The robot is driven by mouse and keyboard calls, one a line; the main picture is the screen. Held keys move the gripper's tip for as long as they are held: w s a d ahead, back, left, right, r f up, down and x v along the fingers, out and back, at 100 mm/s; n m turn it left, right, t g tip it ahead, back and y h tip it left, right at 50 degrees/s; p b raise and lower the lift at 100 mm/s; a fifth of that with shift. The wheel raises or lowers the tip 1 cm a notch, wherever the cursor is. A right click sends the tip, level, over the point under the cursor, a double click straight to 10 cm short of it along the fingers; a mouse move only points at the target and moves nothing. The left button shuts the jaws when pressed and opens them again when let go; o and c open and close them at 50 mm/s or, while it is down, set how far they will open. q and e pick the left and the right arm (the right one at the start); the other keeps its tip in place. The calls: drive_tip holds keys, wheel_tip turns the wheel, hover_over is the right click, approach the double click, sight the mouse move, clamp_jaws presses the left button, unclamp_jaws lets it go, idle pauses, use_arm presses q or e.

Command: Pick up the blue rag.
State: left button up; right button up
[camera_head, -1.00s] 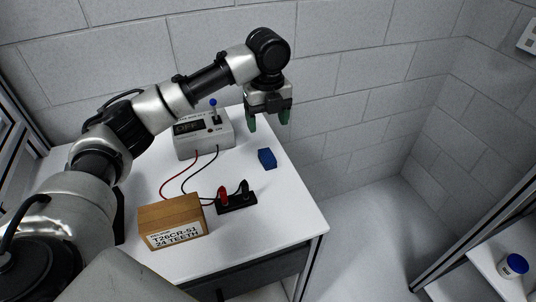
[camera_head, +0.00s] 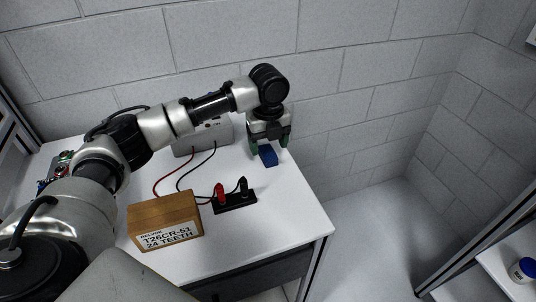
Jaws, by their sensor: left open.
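The blue rag (camera_head: 268,157) is a small dark blue block-like shape on the white table, near its right edge. My left gripper (camera_head: 269,146) reaches over the table from the left and points down at the rag. Its green-tipped fingers are open, one to each side of the rag's far end. I cannot tell whether they touch it. My right gripper is not in view.
A brown box (camera_head: 166,221) labelled 24 TEETH stands at the table's front. A black terminal block (camera_head: 235,201) with red and black plugs has wires running to a grey device (camera_head: 187,146), partly behind my arm. The white table (camera_head: 275,220) is bare at front right.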

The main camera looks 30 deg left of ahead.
sight(268, 152)
use_arm(q)
drive_tip(key=shift+a+f, duration=0.1)
drive_tip(key=shift+f, duration=1.65)
drive_tip(key=c, duration=1)
drive_tip(key=shift+r, duration=0.2)
drive_tip(key=shift+r, duration=0.25)
drive_tip(key=r, duration=0.3)
drive_tip(key=shift+d+r, duration=0.2)
drive_tip(key=shift+r, duration=0.1)
drive_tip(key=s+d+r, duration=0.5)
drive_tip(key=d+r, duration=0.1)
drive_tip(key=d, duration=0.4)
drive_tip(key=shift+s+r+b, duration=0.2)
drive_tip(key=shift+r+b, duration=0.15)
